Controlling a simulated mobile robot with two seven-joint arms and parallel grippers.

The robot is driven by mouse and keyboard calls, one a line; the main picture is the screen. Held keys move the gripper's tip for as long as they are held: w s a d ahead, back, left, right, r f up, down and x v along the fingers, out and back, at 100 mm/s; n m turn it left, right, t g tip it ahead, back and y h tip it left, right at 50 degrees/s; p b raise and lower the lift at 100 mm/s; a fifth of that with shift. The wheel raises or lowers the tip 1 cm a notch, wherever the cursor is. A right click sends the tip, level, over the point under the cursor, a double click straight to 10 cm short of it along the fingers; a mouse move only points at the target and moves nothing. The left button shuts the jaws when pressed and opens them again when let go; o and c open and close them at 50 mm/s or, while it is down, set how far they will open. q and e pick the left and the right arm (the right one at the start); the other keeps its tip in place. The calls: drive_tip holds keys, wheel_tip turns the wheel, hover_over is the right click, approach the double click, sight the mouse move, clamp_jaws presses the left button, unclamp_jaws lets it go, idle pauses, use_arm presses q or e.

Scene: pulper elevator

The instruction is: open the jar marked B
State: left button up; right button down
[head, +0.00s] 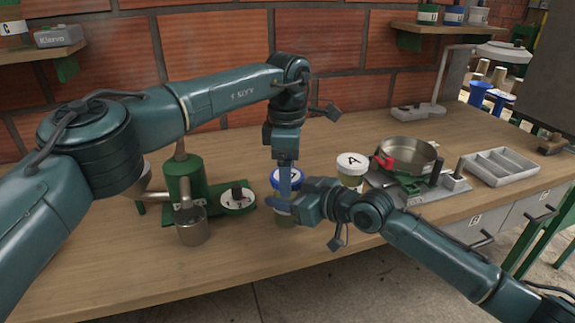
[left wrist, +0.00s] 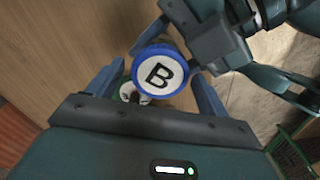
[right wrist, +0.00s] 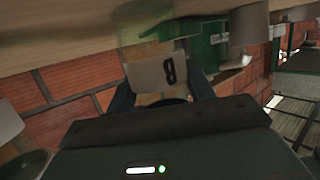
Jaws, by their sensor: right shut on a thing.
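The jar marked B stands on the wooden workbench, with its blue-rimmed lid (head: 287,177) on top. The white lid face with a black B (left wrist: 160,73) shows clearly in the left wrist view. My right gripper (head: 291,206) is shut on the jar's body from the right side. The jar's pale label (right wrist: 155,76) fills the space between its fingers in the right wrist view. My left gripper (head: 285,172) points down over the lid. Its fingers (left wrist: 155,90) are open, one on each side of the lid, with gaps visible. Whether the fingertips reach down to the rim is unclear.
Jar A (head: 351,171) with a white lid stands close to the right. A green machine (head: 181,180), a metal cup (head: 193,226) and a round dial (head: 238,199) stand to the left. A steel pan (head: 408,154) and a grey divided tray (head: 500,167) lie further right.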

use_arm(q)
drive_tip(key=c, duration=1)
drive_tip(key=n, duration=0.3)
drive_tip(key=o, duration=1.1)
